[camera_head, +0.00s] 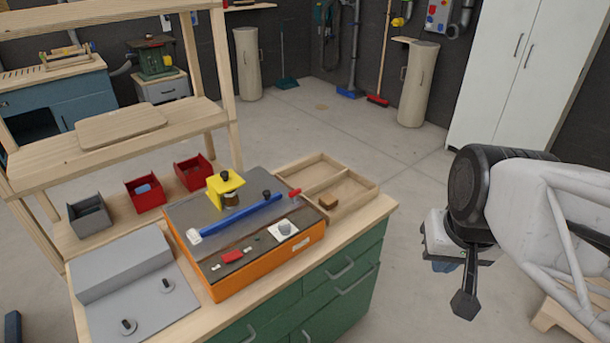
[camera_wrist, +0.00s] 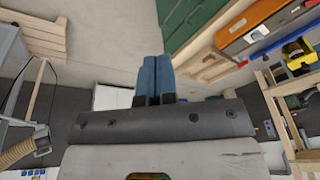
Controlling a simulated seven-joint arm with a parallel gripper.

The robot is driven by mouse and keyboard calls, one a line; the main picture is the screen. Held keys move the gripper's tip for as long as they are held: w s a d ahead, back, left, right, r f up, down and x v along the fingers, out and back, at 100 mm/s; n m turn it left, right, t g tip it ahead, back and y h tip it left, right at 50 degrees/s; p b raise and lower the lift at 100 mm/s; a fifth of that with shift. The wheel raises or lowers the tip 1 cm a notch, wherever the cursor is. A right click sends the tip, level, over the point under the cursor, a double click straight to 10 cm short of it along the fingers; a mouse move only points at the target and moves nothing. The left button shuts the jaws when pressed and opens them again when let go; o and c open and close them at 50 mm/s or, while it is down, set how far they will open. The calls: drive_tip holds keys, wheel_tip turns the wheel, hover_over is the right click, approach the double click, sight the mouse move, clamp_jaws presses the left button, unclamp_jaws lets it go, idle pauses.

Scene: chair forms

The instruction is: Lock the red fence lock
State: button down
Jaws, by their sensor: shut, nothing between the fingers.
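An orange machine (camera_head: 268,262) with a dark grey top sits on the bench. A blue fence bar (camera_head: 243,216) lies diagonally across its top. A small red lever (camera_head: 294,193) shows near the bar's far right end, and a flat red part (camera_head: 232,256) sits on the front strip; I cannot tell for sure which is the fence lock. My gripper (camera_head: 446,265) is right of the bench, well apart from the machine. In the wrist view its blue fingers (camera_wrist: 157,77) are together and empty. The machine's orange side (camera_wrist: 255,22) shows there at upper right.
A yellow block (camera_head: 224,188) with a black knob stands on the machine. A wooden tray (camera_head: 358,199) lies behind it, with a brown block (camera_head: 328,211) at its edge. A grey stepped panel (camera_head: 125,265) lies left. Open floor separates my arm from the bench.

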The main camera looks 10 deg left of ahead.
sight(295, 196)
drive_tip(key=w+a+f+m+t+y, duration=0.1)
drive_tip(key=w+a+f+m+y, duration=0.1)
drive_tip(key=w+a, duration=0.4)
drive_tip(key=w+a+f+m+t+y, duration=0.1)
drive_tip(key=w+a+f, duration=0.5)
drive_tip(key=w, duration=0.6)
drive_tip(key=w+a+f+m+t+y, duration=0.1)
drive_tip(key=w+a+f+m+y, duration=0.2)
drive_tip(key=w, duration=0.7)
drive_tip(key=shift+a+f+m+t, duration=0.4)
drive_tip(key=shift+a+f+m, duration=0.45)
drive_tip(key=shift+a+m, duration=0.75)
drive_tip(key=shift+a+f+n, duration=0.1)
drive_tip(key=shift+a+n, duration=0.2)
drive_tip(key=shift+a, duration=0.05)
drive_tip(key=x, duration=1)
drive_tip(key=shift+w+a, duration=0.15)
drive_tip(key=shift+a, duration=0.05)
drive_tip(key=shift+w+a, duration=1.2)
drive_tip(key=shift+w, duration=0.05)
